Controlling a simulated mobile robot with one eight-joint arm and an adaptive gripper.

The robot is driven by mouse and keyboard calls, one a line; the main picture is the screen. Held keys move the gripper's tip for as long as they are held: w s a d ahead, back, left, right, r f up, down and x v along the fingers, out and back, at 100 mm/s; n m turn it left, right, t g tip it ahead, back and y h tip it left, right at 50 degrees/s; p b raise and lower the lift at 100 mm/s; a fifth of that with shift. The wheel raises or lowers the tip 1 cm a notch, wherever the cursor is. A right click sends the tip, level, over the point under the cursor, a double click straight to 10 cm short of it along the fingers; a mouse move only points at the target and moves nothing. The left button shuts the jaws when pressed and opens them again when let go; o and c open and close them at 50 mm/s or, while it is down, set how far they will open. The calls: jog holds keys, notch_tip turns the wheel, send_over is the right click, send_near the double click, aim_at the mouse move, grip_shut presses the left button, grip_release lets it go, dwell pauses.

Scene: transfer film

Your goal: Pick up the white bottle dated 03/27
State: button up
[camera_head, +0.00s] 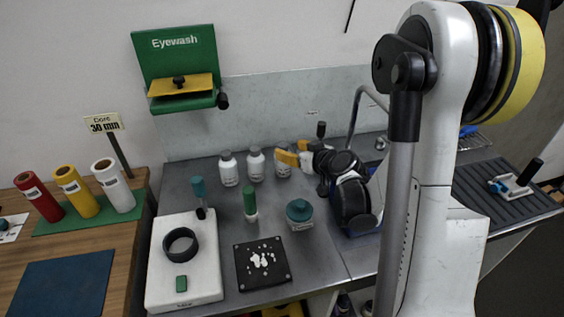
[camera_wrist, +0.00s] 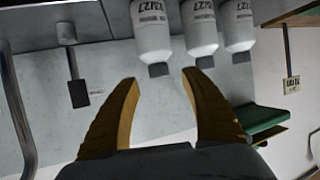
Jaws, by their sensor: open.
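Three white bottles with grey caps stand in a row at the back of the grey bench: left (camera_head: 228,170), middle (camera_head: 256,166) and right (camera_head: 282,166). My gripper (camera_head: 294,152) is open, its yellow fingers at the right bottle and partly covering it. The wrist view is upside down. There the bottles hang from the top edge: the nearest (camera_wrist: 152,38), another (camera_wrist: 199,30) and the farthest (camera_wrist: 238,28). The nearest bottle's cap lies between the open fingertips (camera_wrist: 160,76) in the picture; contact is not clear.
A green-lidded jar (camera_head: 299,213), a green-topped tube (camera_head: 250,203) and a black tray with white pieces (camera_head: 262,282) stand in front of the bottles. A white platform (camera_head: 160,292) is at left. The eyewash shelf (camera_head: 180,102) hangs on the back wall.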

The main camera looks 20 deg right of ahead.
aim_at(286, 147)
jog(key=b+x, duration=0.1)
jog(key=x, duration=0.4)
jog(key=shift+w+f+b, duration=0.1)
jog(key=shift+w+b, duration=0.2)
jog(key=shift+s, duration=0.1)
grip_shut()
